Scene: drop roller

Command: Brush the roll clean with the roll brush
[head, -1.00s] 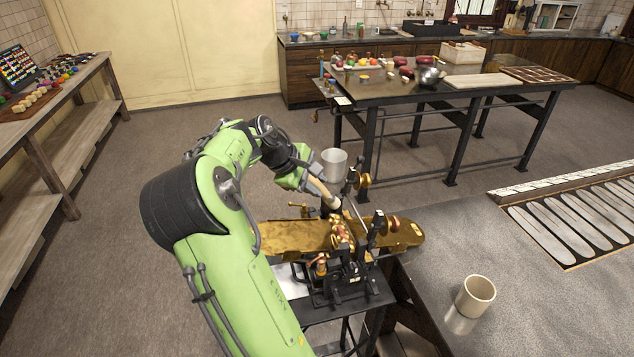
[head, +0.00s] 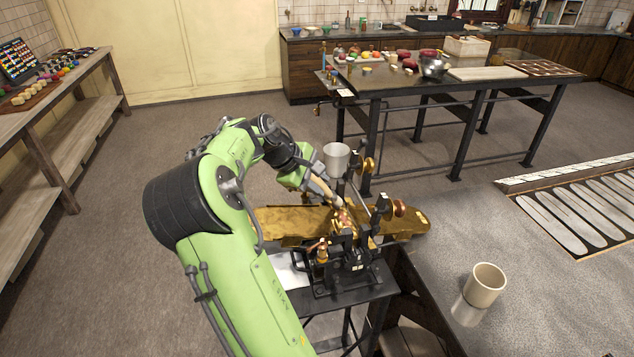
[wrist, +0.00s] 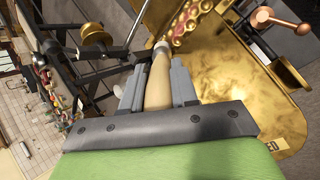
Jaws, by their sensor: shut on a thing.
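My gripper (wrist: 157,82) is shut on the pale wooden handle of the roll brush (wrist: 158,88). The brush points away from the gripper, and its far end meets the edge of the roll (wrist: 190,22) in the wrist view; I cannot tell whether it presses on it. The roll is brassy, with reddish pockets around it. In the head view my gripper (head: 304,180) reaches down from the left, and the brush (head: 322,192) slants toward the roll (head: 345,219) on the drop roller machine. The bristles are too small to make out.
A grey cup-shaped hopper (head: 336,158) stands just behind the roll. A brassy tray (head: 290,221) runs under it. Copper-coloured knobs (head: 399,208) and a black frame (head: 345,268) surround it.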

